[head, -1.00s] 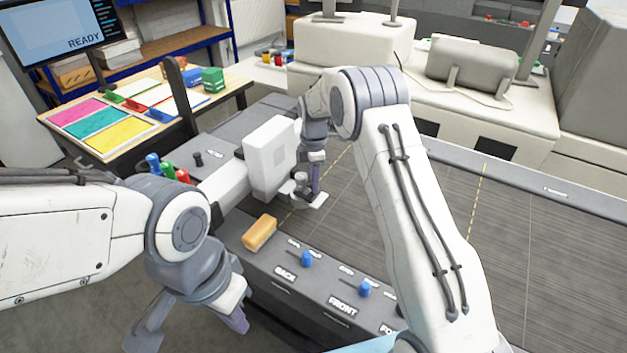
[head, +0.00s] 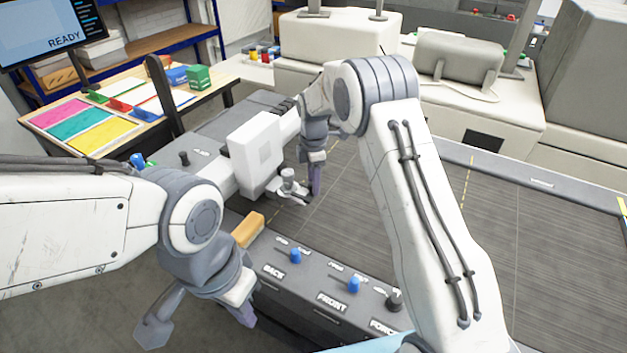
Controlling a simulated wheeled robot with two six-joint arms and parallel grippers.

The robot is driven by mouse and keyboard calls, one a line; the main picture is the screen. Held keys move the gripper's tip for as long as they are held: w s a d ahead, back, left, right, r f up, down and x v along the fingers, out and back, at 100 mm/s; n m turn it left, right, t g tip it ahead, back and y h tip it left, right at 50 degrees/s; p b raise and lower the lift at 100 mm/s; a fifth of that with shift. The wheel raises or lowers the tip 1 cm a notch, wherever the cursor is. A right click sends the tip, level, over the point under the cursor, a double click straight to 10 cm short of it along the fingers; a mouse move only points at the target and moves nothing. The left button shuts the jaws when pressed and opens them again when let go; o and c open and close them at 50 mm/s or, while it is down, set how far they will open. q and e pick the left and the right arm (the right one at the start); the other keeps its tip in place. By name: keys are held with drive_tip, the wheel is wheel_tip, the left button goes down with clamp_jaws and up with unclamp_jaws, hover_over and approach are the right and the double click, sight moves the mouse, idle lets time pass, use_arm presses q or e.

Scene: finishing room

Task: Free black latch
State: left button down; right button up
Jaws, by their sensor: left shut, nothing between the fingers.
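I cannot tell for sure which part is the black latch. A black knob (head: 394,300) stands upright by the FORCE label on the front panel, and another dark knob (head: 184,159) stands on the grey rail at the left. My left gripper (head: 247,312) is shut and empty, pointing down in front of the panel, left of the FRONT label. My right gripper (head: 315,182) points down beside the white box-shaped head (head: 257,150), close to a small grey-white fitting (head: 288,188). Its fingers overlap in view, so its opening is unclear.
The control panel (head: 330,270) carries blue levers (head: 295,256) at BACK and FRONT. A tan block (head: 248,229) lies behind my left wrist. The dark ribbed bed (head: 475,240) is clear at the right. A table with coloured sheets (head: 97,122) stands at the left.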

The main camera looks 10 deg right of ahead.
drive_tip(key=shift+o, duration=0.3)
drive_tip(key=shift+d, duration=0.1)
drive_tip(key=shift+r, duration=0.25)
wheel_tip(320, 180, up, 10)
drive_tip(key=b, duration=0.3)
drive_tip(key=shift+a, duration=0.2)
